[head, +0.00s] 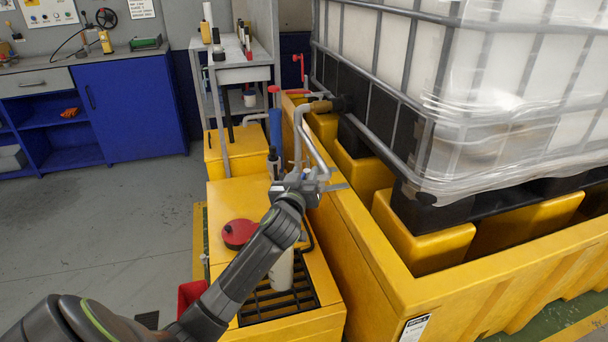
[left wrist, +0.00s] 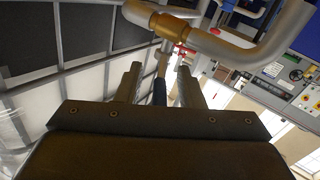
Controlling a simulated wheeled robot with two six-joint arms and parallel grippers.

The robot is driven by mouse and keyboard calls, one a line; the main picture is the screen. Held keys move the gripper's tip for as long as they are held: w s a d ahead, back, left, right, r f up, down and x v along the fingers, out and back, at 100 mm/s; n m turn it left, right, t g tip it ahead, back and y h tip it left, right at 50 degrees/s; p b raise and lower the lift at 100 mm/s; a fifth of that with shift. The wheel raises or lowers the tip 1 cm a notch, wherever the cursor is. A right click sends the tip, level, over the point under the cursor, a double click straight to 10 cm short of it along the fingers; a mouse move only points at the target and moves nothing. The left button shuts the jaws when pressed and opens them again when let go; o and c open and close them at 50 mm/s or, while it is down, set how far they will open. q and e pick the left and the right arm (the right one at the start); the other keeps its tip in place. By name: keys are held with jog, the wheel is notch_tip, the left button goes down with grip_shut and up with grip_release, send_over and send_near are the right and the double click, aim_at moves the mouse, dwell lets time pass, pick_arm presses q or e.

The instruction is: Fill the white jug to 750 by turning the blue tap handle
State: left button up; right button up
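The white jug (head: 282,272) stands on the black grate of the yellow unit, partly hidden behind my left arm. Its scale and fill level cannot be read. My left gripper (head: 326,180) is beside the grey bent pipe, above and behind the jug. In the left wrist view its two fingers (left wrist: 157,88) are apart. A narrow dark blue piece (left wrist: 159,92) shows between them, perhaps the tap handle; I cannot tell whether they touch it. In the head view a blue upright cylinder (head: 275,130) stands left of the pipe. My right gripper is not in view.
A grey pipe with a brass fitting (head: 321,106) runs from the caged white tank (head: 470,70). The yellow bund wall (head: 350,235) is close on the right. A red round lid (head: 238,233) lies left of my forearm. Floor at left is clear.

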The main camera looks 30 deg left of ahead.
pick_arm(q)
jog(key=shift+w+a, duration=0.1)
jog(key=shift+w, duration=0.15)
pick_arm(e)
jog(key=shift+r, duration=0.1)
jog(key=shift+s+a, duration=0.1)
pick_arm(q)
grip_shut()
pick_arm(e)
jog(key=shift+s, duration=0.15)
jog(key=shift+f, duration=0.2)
